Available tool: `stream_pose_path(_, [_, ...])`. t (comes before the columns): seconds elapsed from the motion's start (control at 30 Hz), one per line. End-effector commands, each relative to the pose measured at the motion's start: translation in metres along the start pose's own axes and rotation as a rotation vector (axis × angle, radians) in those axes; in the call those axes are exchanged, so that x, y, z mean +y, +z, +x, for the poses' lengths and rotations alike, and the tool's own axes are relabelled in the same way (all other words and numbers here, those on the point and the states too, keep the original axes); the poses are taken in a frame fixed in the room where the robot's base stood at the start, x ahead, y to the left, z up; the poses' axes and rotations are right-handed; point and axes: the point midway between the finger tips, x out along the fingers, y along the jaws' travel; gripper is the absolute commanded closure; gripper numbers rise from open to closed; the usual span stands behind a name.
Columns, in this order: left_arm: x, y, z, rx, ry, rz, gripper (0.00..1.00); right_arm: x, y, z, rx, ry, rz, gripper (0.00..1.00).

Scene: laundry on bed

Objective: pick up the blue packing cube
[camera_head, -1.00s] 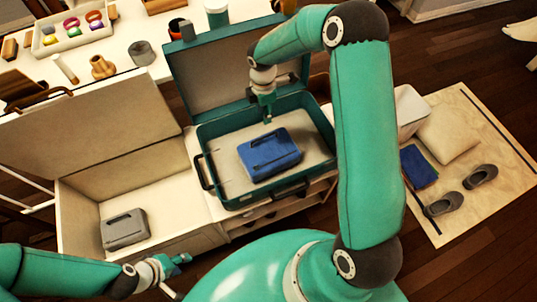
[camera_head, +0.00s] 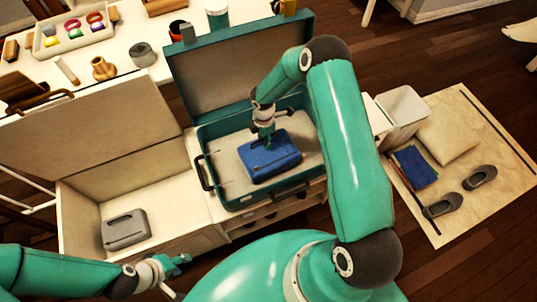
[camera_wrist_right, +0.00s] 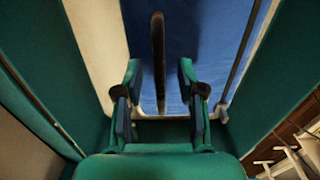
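The blue packing cube (camera_head: 276,168) lies in the open teal suitcase (camera_head: 207,135) in the head view. My right gripper (camera_head: 266,145) is directly over the cube, pointing down at its top. In the right wrist view, my right gripper (camera_wrist_right: 160,85) is open. A dark handle strip (camera_wrist_right: 158,50) on the blue cube (camera_wrist_right: 215,50) runs between its two fingers, with a gap on both sides. My left gripper (camera_head: 178,265) is at lower left, away from the cube, and its fingers are too small to judge.
A grey packing cube (camera_head: 124,229) lies in an open cream case (camera_head: 75,205) on the left. A mat (camera_head: 480,130) on the right holds shoes, a cushion and a folded blue item (camera_head: 412,167).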

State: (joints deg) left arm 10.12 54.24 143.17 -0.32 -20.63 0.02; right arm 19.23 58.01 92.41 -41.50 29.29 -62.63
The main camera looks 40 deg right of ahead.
Motion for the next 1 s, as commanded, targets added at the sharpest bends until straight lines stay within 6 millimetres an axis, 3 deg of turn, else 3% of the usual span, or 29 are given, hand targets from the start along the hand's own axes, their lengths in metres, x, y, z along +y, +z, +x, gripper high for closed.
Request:
stream_pose_path(0.27, [0.0000,0.0000,-0.0001,0.000,0.000,0.000,0.60,0.0005,0.0005,0.0029,0.000,0.002,0.001,0.63])
stream_pose_path(0.5, [0.0000,0.0000,0.0000,0.000,0.000,0.000,0.60,0.0002,0.0006,0.0030,0.000,0.001,0.001,1.00])
stream_pose_path(1.0, [0.0000,0.0000,-0.0001,0.000,0.000,0.000,0.60,0.0006,0.0011,0.0024,0.000,0.003,0.002,1.00])
